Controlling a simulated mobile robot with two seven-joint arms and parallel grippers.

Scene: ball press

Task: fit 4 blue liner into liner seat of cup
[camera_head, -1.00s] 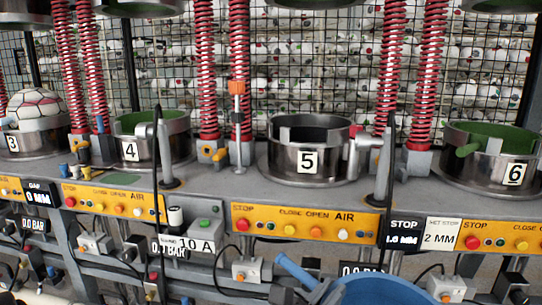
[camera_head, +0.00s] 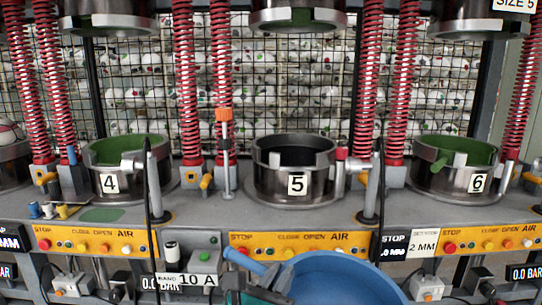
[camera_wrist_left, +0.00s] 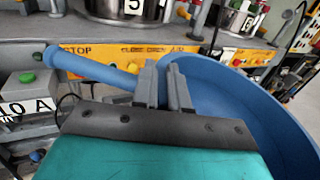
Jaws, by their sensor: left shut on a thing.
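The blue liner (camera_head: 345,278), a round bowl with a stub handle, is low in the head view, in front of the bench. It fills the right of the left wrist view (camera_wrist_left: 225,85), its handle pointing left. My right gripper is not in view.
Cup 4 (camera_head: 110,180) and cup 6 (camera_head: 470,183) have green insides. Upper steel rings hang above. Red springs (camera_head: 220,80), an orange-topped post (camera_head: 226,150) and thin dark rods stand around cup 5. An orange button panel (camera_head: 300,244) runs along the bench front.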

